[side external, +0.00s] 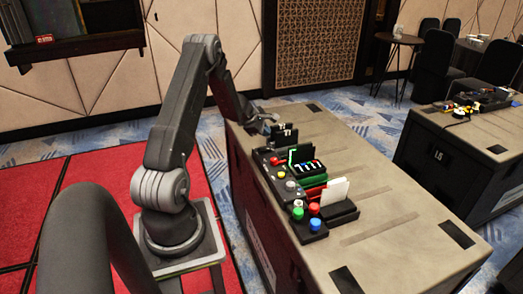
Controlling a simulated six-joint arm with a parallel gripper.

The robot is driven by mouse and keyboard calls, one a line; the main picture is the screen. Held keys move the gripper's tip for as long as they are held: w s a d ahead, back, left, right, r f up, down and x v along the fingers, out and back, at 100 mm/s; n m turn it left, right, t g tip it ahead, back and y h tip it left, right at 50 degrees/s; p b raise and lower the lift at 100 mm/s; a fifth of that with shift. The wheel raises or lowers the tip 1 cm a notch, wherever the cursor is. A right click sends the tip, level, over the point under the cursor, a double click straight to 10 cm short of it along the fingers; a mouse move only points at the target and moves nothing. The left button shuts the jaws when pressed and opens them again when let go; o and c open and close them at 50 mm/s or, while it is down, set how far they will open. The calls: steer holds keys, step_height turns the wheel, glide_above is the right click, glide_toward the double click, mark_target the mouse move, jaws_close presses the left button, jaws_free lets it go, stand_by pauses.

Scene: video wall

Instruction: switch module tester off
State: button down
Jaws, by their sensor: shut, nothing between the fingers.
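A row of small dark devices stands along the top of the large crate (380,205). I cannot tell for sure which one is the module tester. A black device (318,226) at the near end has green, red and blue buttons. Another dark unit (262,157) farther back has a red button (274,161). Between them is a black block with a row of coloured slots (308,167). My gripper (272,122) is shut and empty at the far end of the row, close to a dark upright piece (286,132). Its fingertips are small, and contact cannot be made out.
A white card (335,191) stands upright in a black holder (342,213). The right side of the crate top is clear. A second crate (450,165) with a cluttered top stands to the right. A round table (399,40) and dark chairs are behind.

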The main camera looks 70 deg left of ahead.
mark_target(263, 150)
steer(key=shift+s+f, duration=0.15)
steer(key=shift+f, duration=1)
steer(key=shift+s+f, duration=0.15)
steer(key=shift+f, duration=0.95)
steer(key=shift+f, duration=0.1)
steer(key=shift+s+f, duration=0.1)
steer(key=shift+f, duration=0.2)
steer(key=shift+f, duration=0.35)
stand_by(0.8)
steer(key=shift+r, duration=0.1)
steer(key=shift+r, duration=0.7)
steer(key=shift+r, duration=0.1)
steer(key=shift+w+r, duration=0.25)
steer(key=shift+r, duration=0.85)
steer(key=shift+w+r, duration=0.2)
steer(key=shift+r, duration=1.1)
